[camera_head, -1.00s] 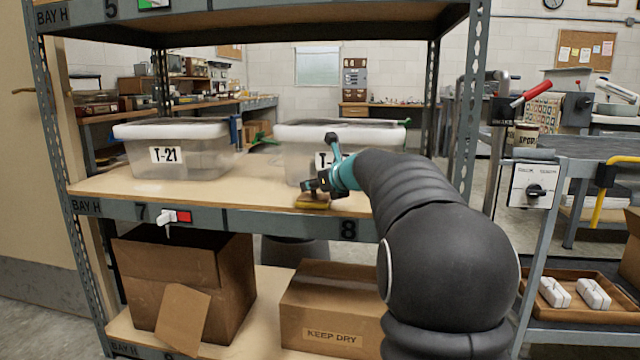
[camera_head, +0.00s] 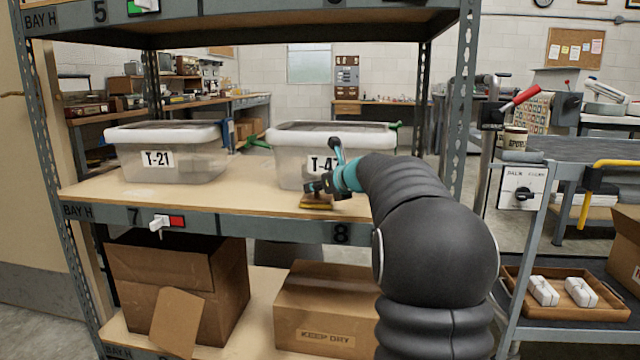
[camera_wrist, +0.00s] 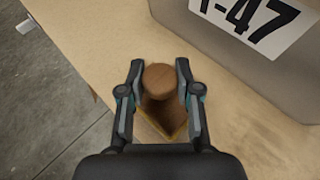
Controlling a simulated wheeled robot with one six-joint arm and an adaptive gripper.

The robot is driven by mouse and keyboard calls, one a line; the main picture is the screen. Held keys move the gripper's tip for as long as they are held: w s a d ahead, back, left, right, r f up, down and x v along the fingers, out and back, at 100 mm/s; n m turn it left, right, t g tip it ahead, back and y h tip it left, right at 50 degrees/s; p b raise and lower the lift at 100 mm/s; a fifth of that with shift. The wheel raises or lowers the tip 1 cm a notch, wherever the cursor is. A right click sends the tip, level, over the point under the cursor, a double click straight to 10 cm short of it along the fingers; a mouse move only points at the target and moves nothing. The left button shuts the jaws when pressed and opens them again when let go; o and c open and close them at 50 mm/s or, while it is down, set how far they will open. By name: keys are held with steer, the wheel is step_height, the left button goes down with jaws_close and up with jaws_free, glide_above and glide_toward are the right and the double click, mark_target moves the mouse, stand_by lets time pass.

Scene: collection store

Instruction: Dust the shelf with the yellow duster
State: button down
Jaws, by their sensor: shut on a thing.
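The yellow duster (camera_head: 318,206) lies on the middle shelf (camera_head: 240,200) near its front edge, in front of the right-hand bin. In the wrist view its round brown wooden handle (camera_wrist: 160,80) stands between my fingers, with a bit of the yellow pad (camera_wrist: 178,134) showing below. My gripper (camera_head: 318,188) is shut on the handle; the wrist view shows a finger on each side of it (camera_wrist: 157,72). My arm hides the right end of the shelf.
Two lidded bins stand on the shelf: T-21 (camera_head: 165,160) at left and T-47 (camera_head: 290,163), close behind the duster. Bare board lies in front of them. Cardboard boxes (camera_head: 175,290) (camera_head: 325,310) fill the shelf below. A rack post (camera_head: 462,110) stands at right.

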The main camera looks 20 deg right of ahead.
steer(key=shift+w+d+r+p, duration=0.1)
steer(key=shift+w+d+p, duration=0.35)
steer(key=shift+w+p, duration=0.2)
steer(key=shift+w+d+r+p, duration=0.1)
steer(key=shift+w+d+p, duration=0.3)
steer(key=shift+w+p, duration=0.2)
steer(key=shift+w+d+f+p, duration=0.15)
steer(key=shift+w+d+p, duration=0.35)
steer(key=shift+w, duration=0.25)
steer(key=shift+s+d+f, duration=0.15)
steer(key=shift+s+d, duration=0.5)
steer(key=shift+d, duration=0.15)
steer(key=shift+s+a+b, duration=0.4)
steer(key=shift+s+b, duration=0.05)
steer(key=shift+s, duration=0.3)
steer(key=shift+s+a+r+b, duration=0.1)
steer(key=shift+s+a+b, duration=0.1)
steer(key=shift+s+a, duration=0.5)
steer(key=shift+s+a+r+b, duration=0.1)
steer(key=shift+s+a+b, duration=0.25)
steer(key=shift+s, duration=0.5)
steer(key=shift+s+a+b, duration=0.1)
steer(key=shift+s+a, duration=0.5)
steer(key=shift+s, duration=0.2)
steer(key=shift+d, duration=0.1)
